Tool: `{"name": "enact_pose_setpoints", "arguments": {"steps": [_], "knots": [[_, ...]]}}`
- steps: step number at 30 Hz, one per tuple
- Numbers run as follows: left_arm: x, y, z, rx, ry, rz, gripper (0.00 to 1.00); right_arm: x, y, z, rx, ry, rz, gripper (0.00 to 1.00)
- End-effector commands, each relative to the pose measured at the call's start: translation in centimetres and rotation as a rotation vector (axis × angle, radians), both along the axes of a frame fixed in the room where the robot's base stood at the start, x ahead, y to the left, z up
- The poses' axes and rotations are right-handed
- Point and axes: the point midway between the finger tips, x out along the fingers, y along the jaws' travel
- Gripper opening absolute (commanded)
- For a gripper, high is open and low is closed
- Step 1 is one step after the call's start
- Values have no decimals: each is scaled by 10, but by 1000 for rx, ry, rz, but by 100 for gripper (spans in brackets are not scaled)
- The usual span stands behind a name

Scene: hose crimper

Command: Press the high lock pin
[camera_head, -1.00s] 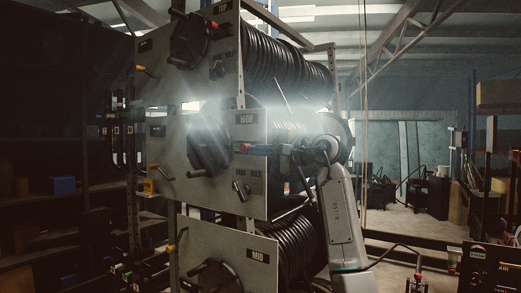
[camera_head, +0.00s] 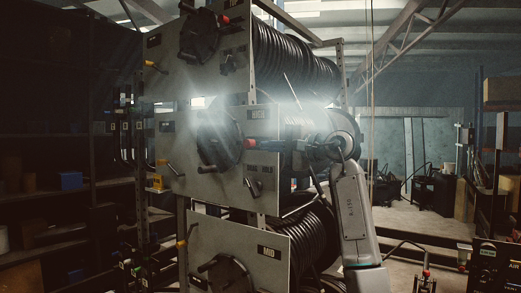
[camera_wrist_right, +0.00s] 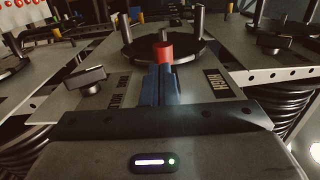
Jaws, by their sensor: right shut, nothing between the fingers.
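The high lock pin (camera_head: 250,143) shows as a red tip on the grey panel marked HIGH (camera_head: 259,114). Its red cap also shows in the right wrist view (camera_wrist_right: 163,52), directly ahead of the blue fingertips. My right gripper (camera_head: 262,144) is shut with nothing between its fingers, and its tips are at the pin, to its right. In the right wrist view the closed fingers (camera_wrist_right: 161,68) line up with the red cap and overlap its lower part. I cannot tell whether they touch or how deep the pin sits. My left gripper is not in view.
A dark round crank wheel (camera_head: 220,143) with handles sits just left of the pin. A black T-handle (camera_head: 254,187) is below it. The MID panel (camera_head: 269,252) and hose reels (camera_head: 293,65) stand close by.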

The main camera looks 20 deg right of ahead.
Motion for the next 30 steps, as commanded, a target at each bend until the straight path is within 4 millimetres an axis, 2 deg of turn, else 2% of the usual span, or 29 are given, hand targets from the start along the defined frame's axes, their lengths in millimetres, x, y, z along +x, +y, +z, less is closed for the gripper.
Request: {"name": "enact_pose_setpoints", "arguments": {"steps": [3, 6, 13, 19, 30], "knots": [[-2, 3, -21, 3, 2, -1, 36, -22, -21, -6, -2, -5, -5, 0], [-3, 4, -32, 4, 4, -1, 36, -41, -35, -5, -2, -5, -4, 0], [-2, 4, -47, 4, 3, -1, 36, -72, -59, -2, -1, -3, -3, 0], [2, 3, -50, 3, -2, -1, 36, -82, -66, 1, -1, -2, 0, 0], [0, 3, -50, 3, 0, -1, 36, -82, -67, 1, -1, -2, 0, 0]]}}
